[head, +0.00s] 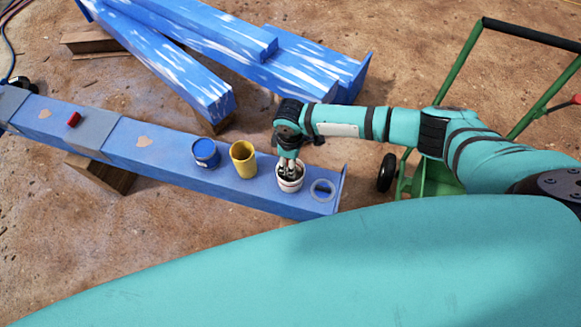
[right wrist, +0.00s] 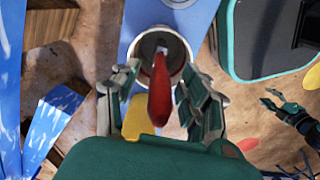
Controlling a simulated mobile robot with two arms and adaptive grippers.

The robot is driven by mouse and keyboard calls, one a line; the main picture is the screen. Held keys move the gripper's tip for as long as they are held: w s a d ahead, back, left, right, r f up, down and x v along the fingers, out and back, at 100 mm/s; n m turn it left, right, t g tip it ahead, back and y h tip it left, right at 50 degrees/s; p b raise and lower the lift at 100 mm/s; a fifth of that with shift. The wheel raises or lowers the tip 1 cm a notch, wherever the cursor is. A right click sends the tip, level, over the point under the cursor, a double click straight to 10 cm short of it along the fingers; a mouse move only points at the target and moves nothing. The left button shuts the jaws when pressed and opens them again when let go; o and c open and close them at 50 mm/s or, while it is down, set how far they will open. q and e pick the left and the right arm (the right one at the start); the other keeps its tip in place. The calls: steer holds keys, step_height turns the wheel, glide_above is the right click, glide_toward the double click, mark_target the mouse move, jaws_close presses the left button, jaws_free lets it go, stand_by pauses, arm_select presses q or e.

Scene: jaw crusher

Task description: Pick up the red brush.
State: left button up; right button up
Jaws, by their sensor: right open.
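The red brush (right wrist: 160,92) stands in a white cup (head: 290,178) on the blue beam (head: 330,203), its red handle pointing up toward the right wrist camera. The cup also shows in the right wrist view (right wrist: 142,45). My right gripper (head: 289,160) is directly above the cup, pointing down. In the right wrist view its open fingers (right wrist: 162,80) are on either side of the handle, with gaps visible. In the head view the gripper hides the brush. What looks like my left gripper (right wrist: 292,112) is at the right edge of the right wrist view; its opening is unclear.
A yellow cup (head: 243,160) and a blue can (head: 206,153) stand left of the white cup; a grey ring (head: 322,190) lies right. A small red object (head: 73,119) is farther left on the beam. A green hand truck (head: 432,178) stands right. More blue beams (head: 230,50) lie behind.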

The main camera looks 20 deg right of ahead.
jaws_close()
stand_by(0.3)
steer(key=shift+r, duration=0.1)
